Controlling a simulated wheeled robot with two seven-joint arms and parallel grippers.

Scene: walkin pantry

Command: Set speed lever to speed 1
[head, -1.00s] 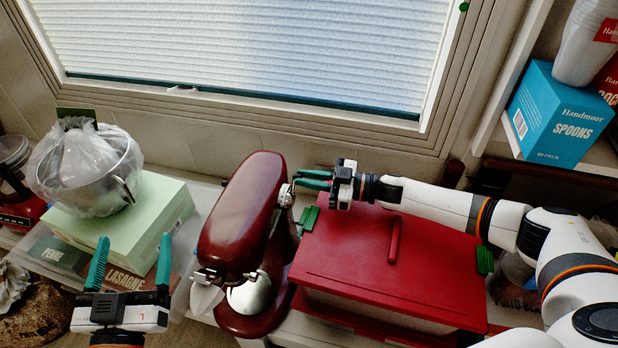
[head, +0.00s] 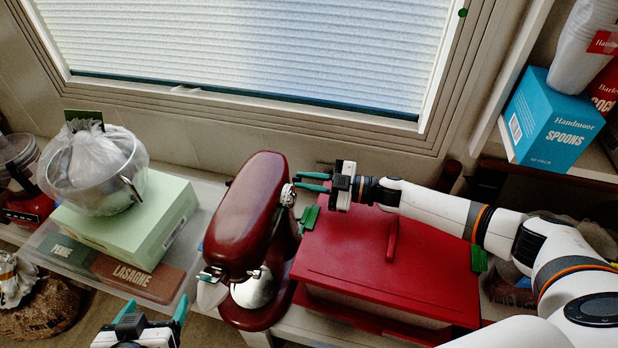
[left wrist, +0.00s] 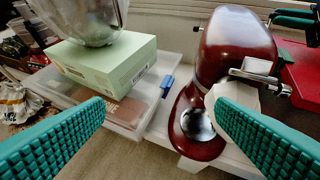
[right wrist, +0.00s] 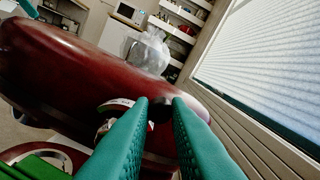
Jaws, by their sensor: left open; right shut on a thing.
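A dark red stand mixer (head: 238,225) stands on the counter, and it also shows in the left wrist view (left wrist: 237,50). In the right wrist view its red head (right wrist: 75,70) fills the middle. My right gripper (head: 300,182) reaches in from the right to the mixer's side. In the right wrist view its green fingers (right wrist: 160,105) are shut on the dark knob of the speed lever (right wrist: 159,109); the fingers hide most of the lever. My left gripper (head: 153,312) is open and empty, low in front of the counter, left of the mixer.
A red-lidded box (head: 385,262) with green latches sits right of the mixer, under my right arm. A green box (head: 130,222) bearing a bagged metal bowl (head: 98,185) stands left on a clear bin. A blue spoons box (head: 550,120) is on the right shelf.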

